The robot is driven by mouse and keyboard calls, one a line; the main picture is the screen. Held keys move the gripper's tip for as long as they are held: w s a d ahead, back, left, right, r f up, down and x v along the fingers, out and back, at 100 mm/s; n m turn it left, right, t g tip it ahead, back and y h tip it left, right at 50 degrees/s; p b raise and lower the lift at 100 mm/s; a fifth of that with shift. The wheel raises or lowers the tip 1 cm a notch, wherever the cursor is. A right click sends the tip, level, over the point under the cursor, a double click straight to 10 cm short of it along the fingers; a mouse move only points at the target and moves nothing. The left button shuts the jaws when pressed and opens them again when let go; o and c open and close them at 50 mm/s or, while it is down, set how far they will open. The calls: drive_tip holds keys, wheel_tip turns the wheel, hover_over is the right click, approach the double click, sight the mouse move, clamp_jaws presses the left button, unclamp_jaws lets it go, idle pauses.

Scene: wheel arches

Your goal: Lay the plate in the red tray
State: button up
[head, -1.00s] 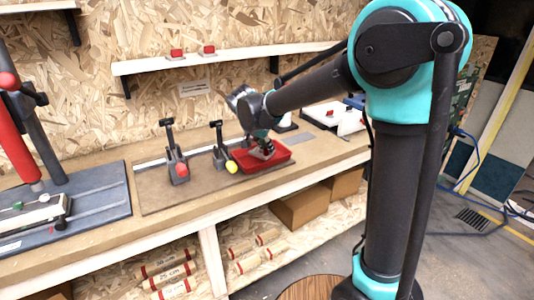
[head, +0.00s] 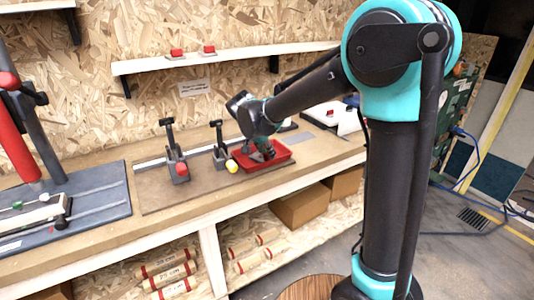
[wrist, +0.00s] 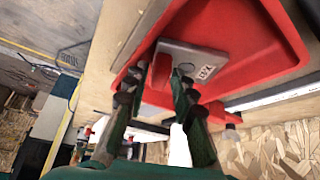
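The plate (wrist: 205,62) is a flat grey piece with a printed label, a dark round hole and a red grip block (wrist: 161,68). It is over the red tray's floor in the wrist view, turned at an angle to the tray walls, and looks nearly flat. Whether it touches the floor is hard to tell. The red tray (head: 282,160) stands on the workbench; its wall also shows in the wrist view (wrist: 290,40). My gripper (wrist: 161,76) has a finger on each side of the red block, seemingly closed on it. In the head view my gripper (head: 264,150) is low inside the tray.
A metal rail runs behind. A white box (head: 335,115) stands to the right. The board's front left (head: 195,195) is clear.

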drive_tip(key=v, duration=1.2)
drive_tip(key=s+d+f+n+g+y, duration=0.1)
drive_tip(key=s+d+f, duration=0.3)
drive_tip(key=d, duration=0.5)
drive_tip(key=s+d+f+n, duration=0.2)
drive_tip(key=d+f, duration=0.5)
drive_tip(key=d, duration=0.1)
drive_tip(key=s+d+f+n+y, duration=0.2)
drive_tip(key=s+d+f+n, duration=0.1)
drive_tip(key=s+d+f, duration=0.7)
drive_tip(key=s+f, duration=0.1)
drive_tip(key=s, duration=0.2)
drive_tip(key=shift+s+d+n, duration=0.15)
drive_tip(key=shift+s+n, duration=0.1)
drive_tip(key=shift+n, duration=0.05)
